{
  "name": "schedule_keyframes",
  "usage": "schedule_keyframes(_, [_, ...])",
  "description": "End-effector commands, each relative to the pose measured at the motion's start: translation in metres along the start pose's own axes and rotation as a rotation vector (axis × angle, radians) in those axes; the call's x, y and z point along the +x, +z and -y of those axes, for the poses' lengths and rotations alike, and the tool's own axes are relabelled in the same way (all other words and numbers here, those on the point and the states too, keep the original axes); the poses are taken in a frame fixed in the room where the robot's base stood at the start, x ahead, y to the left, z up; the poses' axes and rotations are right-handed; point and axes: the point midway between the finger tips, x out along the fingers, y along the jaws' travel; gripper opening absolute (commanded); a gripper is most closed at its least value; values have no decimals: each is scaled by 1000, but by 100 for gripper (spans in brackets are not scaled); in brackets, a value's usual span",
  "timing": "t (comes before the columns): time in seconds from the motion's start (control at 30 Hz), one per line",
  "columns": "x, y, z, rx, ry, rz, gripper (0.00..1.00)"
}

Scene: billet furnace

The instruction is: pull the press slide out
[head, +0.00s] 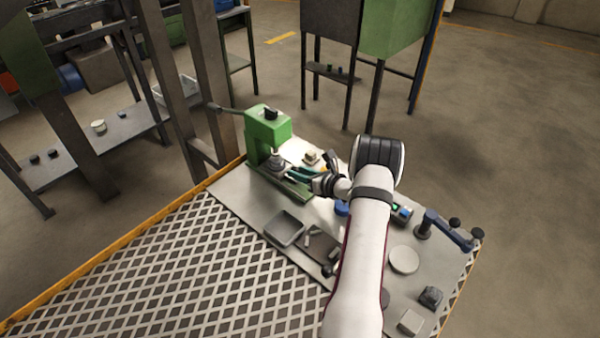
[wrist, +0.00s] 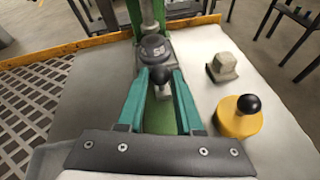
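The green press (head: 267,132) stands at the far left corner of the worktable. Its slide, a grey block with a round dark top (wrist: 156,50), sits under the ram in the wrist view. A dark knob handle (wrist: 161,76) points from the slide toward me. My gripper (wrist: 161,74) has its two teal fingers on either side of this knob, with the tips close to the slide. I cannot tell whether the fingers press on the knob or leave a thin gap. In the head view my gripper (head: 302,171) is low in front of the press, partly hidden by my wrist.
A yellow round piece with a black knob (wrist: 240,116) and a small grey block (wrist: 222,67) stand right of the slide. A grey tray (head: 284,229) lies nearer on the table. A blue lever fixture (head: 447,230) stands at the right. The latticed surface (head: 190,270) at left is clear.

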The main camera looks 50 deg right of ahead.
Motion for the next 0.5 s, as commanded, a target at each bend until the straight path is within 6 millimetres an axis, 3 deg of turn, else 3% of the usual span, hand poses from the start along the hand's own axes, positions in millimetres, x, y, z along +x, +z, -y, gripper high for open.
schedule_keyframes(0.03, [0,0,0,0,0,0,22])
schedule_keyframes(0.17, [0,0,0,0,0,0,0])
schedule_keyframes(0.5, [0,0,0,0,0,0,0])
